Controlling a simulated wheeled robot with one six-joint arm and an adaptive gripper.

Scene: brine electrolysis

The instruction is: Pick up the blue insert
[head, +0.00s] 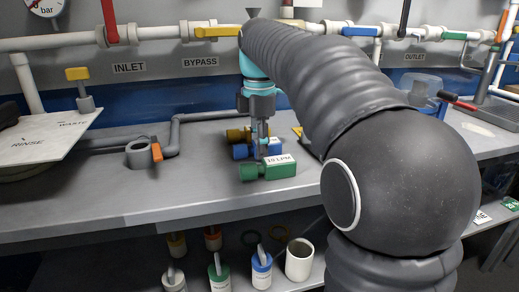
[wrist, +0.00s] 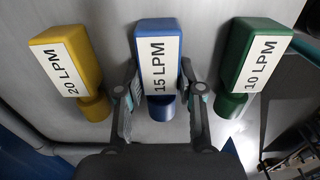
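The blue insert (wrist: 160,30), labelled 15 LPM, lies on the grey bench between a yellow insert (wrist: 65,45) and a green insert (wrist: 250,45). My gripper (wrist: 158,75) is open, with one finger on each side of the blue insert. Narrow gaps show between the fingers and its sides, and I cannot tell any contact. In the head view the blue insert (head: 241,152) is partly hidden by my gripper (head: 262,140), which points down over the row.
The green insert (head: 270,168), labelled 10 LPM, lies in front, and the yellow insert (head: 236,135) behind. A grey cup-like fitting (head: 139,155) with an orange handle stands left. Pipes (head: 165,32) run along the back wall. The bench front is clear.

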